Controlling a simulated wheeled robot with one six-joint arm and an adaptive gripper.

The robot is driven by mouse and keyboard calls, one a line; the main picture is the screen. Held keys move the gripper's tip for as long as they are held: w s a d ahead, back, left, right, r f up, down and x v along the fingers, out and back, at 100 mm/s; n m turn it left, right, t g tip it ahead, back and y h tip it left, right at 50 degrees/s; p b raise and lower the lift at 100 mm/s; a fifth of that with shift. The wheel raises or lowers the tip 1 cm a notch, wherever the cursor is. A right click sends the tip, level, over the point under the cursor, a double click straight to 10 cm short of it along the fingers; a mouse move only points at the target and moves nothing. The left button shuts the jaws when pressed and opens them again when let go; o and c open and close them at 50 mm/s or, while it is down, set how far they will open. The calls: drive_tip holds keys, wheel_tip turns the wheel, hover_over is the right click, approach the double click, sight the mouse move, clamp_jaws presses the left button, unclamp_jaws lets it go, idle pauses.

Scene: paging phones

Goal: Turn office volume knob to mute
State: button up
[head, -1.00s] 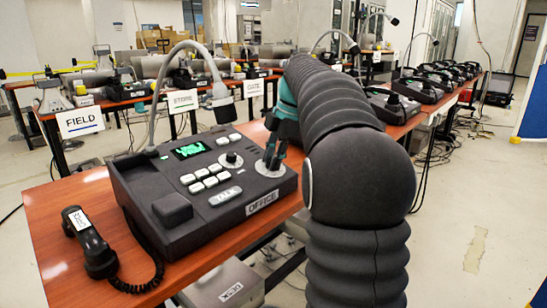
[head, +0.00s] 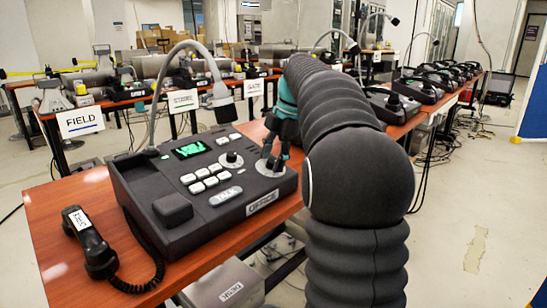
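The office paging phone (head: 205,190) is a dark desk console on the orange-brown table. Its front label reads OFFICE (head: 262,203). It has a lit green display (head: 191,149), several white buttons, a TALK key (head: 226,196) and a gooseneck microphone. One knob (head: 231,158) stands uncovered right of the display. A second light dial plate (head: 267,170) lies to its right. My gripper (head: 273,161) points down over that plate, its dark fingertips close to it. The fingers hide the knob there, so its setting and whether they grip it are unclear. Which knob is volume is not readable.
A black handset (head: 90,243) with a coiled cord lies on the table left of the phone. More phones (head: 393,105) line the table behind my arm at right. FIELD (head: 81,122) and other signs stand behind on another table.

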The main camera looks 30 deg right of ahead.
drive_tip(key=v, duration=1.2)
drive_tip(key=shift+a, duration=0.1)
idle(0.4)
drive_tip(key=s+a+f+m+t+h, duration=0.1)
drive_tip(key=s+a+f+m, duration=0.2)
drive_tip(key=s+a+m, duration=0.25)
drive_tip(key=s+a+f+m+h, duration=0.1)
drive_tip(key=s+a+f+m, duration=0.3)
drive_tip(key=a, duration=0.3)
drive_tip(key=s+a+f+m+t, duration=0.1)
drive_tip(key=s+a+f+m, duration=0.2)
drive_tip(key=s+f+m, duration=0.2)
drive_tip(key=s+a+f+m+t, duration=0.1)
drive_tip(key=s+a+f+m, duration=0.2)
drive_tip(key=s+f, duration=0.8)
drive_tip(key=shift+s+a+f+m+h, duration=0.2)
drive_tip(key=shift+a+f+m+h, duration=0.1)
drive_tip(key=shift+f+m, duration=0.65)
